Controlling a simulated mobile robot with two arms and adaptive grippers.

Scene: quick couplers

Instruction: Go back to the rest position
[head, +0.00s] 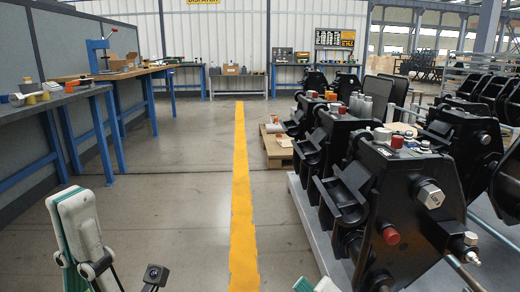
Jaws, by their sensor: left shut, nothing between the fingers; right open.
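A white part of my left arm with a teal edge and black joint pieces (75,235) rises at the lower left of the head view, above the floor. A small black part (155,275) shows just right of it at the bottom edge; I cannot tell which part of me it is. A small white and teal part (318,286) pokes in at the bottom, right of the yellow line; it looks like part of my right arm. No fingertips of either gripper show, and I see nothing held.
Black coupler units (420,200) stand on a grey platform (305,215) close at the right. A workbench (60,98) with blue legs runs along the left wall. A yellow floor line (241,190) runs down the open aisle. A wooden pallet (275,148) lies behind the platform.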

